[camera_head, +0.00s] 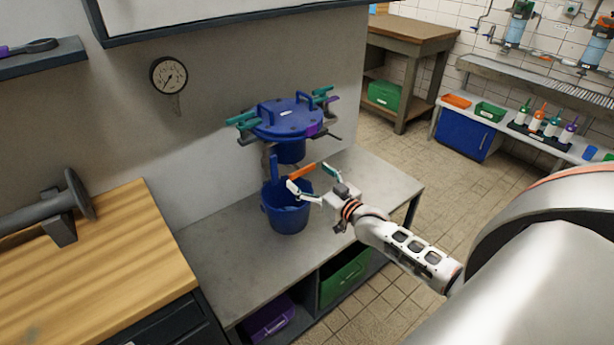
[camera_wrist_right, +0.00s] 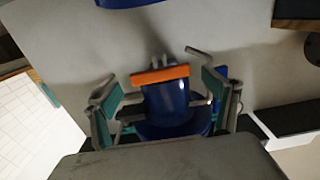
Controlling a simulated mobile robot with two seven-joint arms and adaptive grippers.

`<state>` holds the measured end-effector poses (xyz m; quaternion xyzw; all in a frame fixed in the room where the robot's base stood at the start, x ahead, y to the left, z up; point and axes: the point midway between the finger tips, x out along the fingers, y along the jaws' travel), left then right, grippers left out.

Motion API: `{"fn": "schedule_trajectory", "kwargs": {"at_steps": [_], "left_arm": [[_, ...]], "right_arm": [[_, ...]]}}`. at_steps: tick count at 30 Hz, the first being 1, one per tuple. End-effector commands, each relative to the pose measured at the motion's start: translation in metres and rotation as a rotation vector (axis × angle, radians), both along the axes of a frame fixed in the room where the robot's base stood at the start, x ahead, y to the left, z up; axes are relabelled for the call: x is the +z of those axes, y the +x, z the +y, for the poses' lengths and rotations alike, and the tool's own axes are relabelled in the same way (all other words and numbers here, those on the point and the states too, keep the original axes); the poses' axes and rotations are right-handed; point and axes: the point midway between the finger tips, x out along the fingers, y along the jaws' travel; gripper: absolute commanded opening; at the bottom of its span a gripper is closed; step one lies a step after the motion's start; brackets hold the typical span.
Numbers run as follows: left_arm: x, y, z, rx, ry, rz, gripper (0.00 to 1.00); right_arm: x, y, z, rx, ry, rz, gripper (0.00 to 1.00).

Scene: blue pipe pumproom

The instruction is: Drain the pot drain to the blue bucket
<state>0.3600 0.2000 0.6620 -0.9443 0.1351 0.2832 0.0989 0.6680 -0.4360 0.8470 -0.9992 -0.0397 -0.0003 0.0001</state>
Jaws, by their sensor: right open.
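A blue pot (camera_head: 290,117) with a lid and teal clamps is mounted against the wall. A blue bucket (camera_head: 287,212) stands upright below it on the grey bench. An orange handle (camera_head: 303,171) shows between pot and bucket; it is also in the right wrist view (camera_wrist_right: 160,74). I take it for the drain's handle; its joint to the pot is hidden. My right gripper (camera_head: 309,181) is open, its fingers on either side of the orange handle, with no clear grip on it. In the right wrist view the gripper (camera_wrist_right: 158,84) has blue surfaces behind the handle. My left gripper is out of view.
The grey bench top (camera_head: 220,255) is clear in front of and left of the bucket. A wooden worktop (camera_head: 110,265) with a grey metal piece adjoins at left. A gauge (camera_head: 168,75) hangs on the wall. A green bin (camera_head: 345,277) sits under the bench.

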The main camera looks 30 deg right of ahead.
Motion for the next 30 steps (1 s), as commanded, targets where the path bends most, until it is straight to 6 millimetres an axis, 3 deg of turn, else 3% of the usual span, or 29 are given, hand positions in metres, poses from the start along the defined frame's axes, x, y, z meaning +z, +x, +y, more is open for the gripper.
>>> {"fn": "schedule_trajectory", "kwargs": {"at_steps": [13,18,30], "left_arm": [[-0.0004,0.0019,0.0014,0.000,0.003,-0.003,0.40],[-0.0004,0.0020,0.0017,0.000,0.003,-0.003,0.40],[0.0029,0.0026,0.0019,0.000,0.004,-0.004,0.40]], "right_arm": [[-0.0001,0.0113,0.0012,0.001,0.000,0.001,0.86],[-0.0001,0.0112,0.0012,0.000,0.000,0.001,0.48],[0.0005,0.0112,0.0014,0.000,-0.047,-0.003,0.48]]}}
